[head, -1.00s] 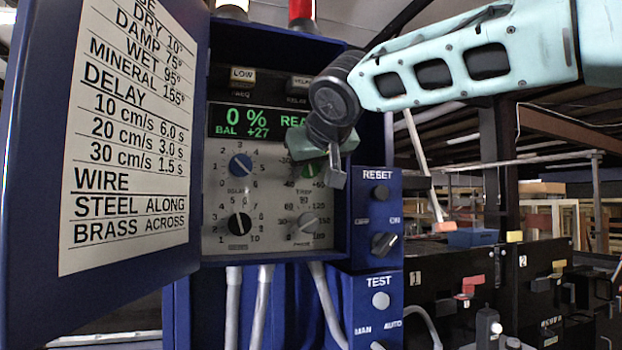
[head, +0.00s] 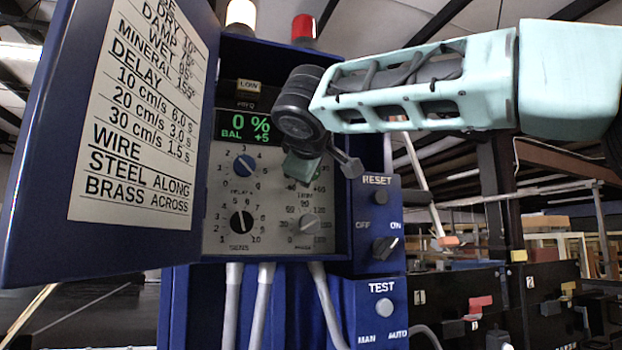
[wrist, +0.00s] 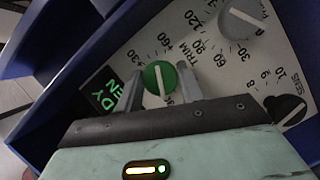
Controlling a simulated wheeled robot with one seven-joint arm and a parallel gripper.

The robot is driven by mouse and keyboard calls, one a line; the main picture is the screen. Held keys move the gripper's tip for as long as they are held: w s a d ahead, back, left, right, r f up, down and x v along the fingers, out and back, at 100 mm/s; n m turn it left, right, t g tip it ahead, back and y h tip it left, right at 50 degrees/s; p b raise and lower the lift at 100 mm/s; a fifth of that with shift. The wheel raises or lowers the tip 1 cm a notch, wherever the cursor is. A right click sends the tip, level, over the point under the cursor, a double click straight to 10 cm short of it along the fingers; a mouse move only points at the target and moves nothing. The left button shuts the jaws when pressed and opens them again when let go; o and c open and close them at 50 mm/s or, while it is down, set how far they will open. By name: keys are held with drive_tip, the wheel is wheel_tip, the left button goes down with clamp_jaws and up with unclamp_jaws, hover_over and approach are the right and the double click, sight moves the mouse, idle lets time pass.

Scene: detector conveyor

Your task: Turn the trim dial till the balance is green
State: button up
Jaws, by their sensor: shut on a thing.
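The trim dial (wrist: 160,78) is a round green knob with a white pointer line, in the wrist view between the two fingers. My gripper (wrist: 158,72) is shut on it, one finger on each side. In the head view my gripper (head: 325,168) is in front of the panel and hides most of the dial. The display (head: 244,125) reads 0 % and BAL +5 in green letters. Its right part is hidden behind my wrist.
The open cabinet door (head: 50,200) stands at left. RESET (head: 376,215) and TEST (head: 378,305) boxes are at right.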

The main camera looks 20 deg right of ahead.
drive_tip(key=shift+f+n+h+b, duration=0.1)
drive_tip(key=shift+n+h+b, duration=0.25)
drive_tip(key=shift+n, duration=0.15)
drive_tip(key=shift+t, duration=0.3)
drive_tip(key=o, duration=1)
drive_tip(key=shift+a, duration=0.1)
drive_tip(key=b+v, duration=0.3)
drive_tip(key=v, duration=1.4)
drive_tip(key=shift+s, duration=0.25)
